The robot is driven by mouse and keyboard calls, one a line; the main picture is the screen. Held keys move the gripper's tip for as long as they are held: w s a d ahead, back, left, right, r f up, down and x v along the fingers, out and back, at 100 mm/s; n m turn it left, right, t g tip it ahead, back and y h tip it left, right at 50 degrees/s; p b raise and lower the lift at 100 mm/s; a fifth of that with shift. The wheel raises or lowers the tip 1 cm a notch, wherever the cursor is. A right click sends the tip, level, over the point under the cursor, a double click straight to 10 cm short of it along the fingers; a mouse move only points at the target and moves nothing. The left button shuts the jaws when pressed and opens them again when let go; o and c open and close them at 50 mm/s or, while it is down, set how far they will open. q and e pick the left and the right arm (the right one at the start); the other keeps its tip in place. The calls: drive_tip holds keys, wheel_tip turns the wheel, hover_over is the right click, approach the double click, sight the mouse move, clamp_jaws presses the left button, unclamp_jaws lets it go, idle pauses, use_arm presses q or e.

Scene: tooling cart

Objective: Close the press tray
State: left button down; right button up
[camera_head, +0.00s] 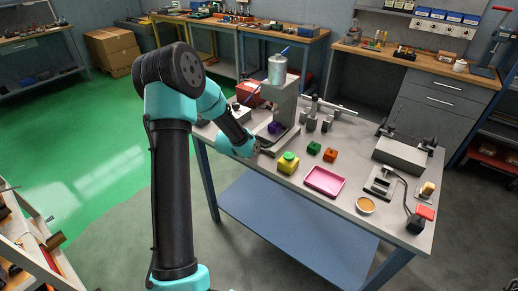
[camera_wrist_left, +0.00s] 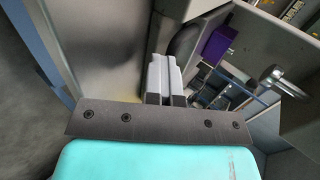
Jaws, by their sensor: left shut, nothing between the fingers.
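The press (camera_head: 285,101) is a grey upright frame with a metal cylinder on top, on the left half of the table. A purple block (camera_head: 275,128) sits low at the press; it also shows in the left wrist view (camera_wrist_left: 218,42). The grey tray part (camera_head: 286,141) lies at the foot of the press; how far it stands out is hard to tell. My left gripper (camera_head: 268,147) is at the press's front left, low over the table. In the left wrist view its fingers (camera_wrist_left: 166,70) are together and empty, beside a dark rounded part (camera_wrist_left: 196,40). My right gripper is not in view.
A yellow-green block (camera_head: 288,163), a green block (camera_head: 314,148), an orange block (camera_head: 330,155) and a pink tray (camera_head: 324,181) lie right of my gripper. A red box (camera_head: 247,94) stands behind. A grey box (camera_head: 400,153) and a red-topped lever (camera_head: 424,213) are at the right.

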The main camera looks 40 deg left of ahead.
use_arm(q)
drive_tip(key=shift+w+a, duration=0.1)
drive_tip(key=shift+s+f, duration=0.15)
drive_tip(key=shift+s, duration=0.35)
drive_tip(key=shift+s+d+f, duration=0.1)
drive_tip(key=shift+s, duration=0.55)
drive_tip(key=shift+s+d+f, duration=0.1)
drive_tip(key=shift+s, duration=0.5)
drive_tip(key=v, duration=1)
drive_tip(key=shift+s, duration=0.35)
drive_tip(key=s+d+f+n+g+h, duration=0.2)
drive_tip(key=s+d+f+n+g, duration=0.2)
drive_tip(key=d+f+n, duration=0.5)
drive_tip(key=s+d+f+n+g+h, duration=0.2)
drive_tip(key=s+d+f+n+g, duration=0.3)
drive_tip(key=d+f, duration=1.1)
drive_tip(key=s+d+n, duration=0.2)
drive_tip(key=s+n, duration=0.1)
drive_tip(key=n, duration=0.2)
drive_tip(key=shift+s+d+f, duration=0.2)
drive_tip(key=shift+d+f, duration=0.05)
drive_tip(key=shift+d, duration=0.05)
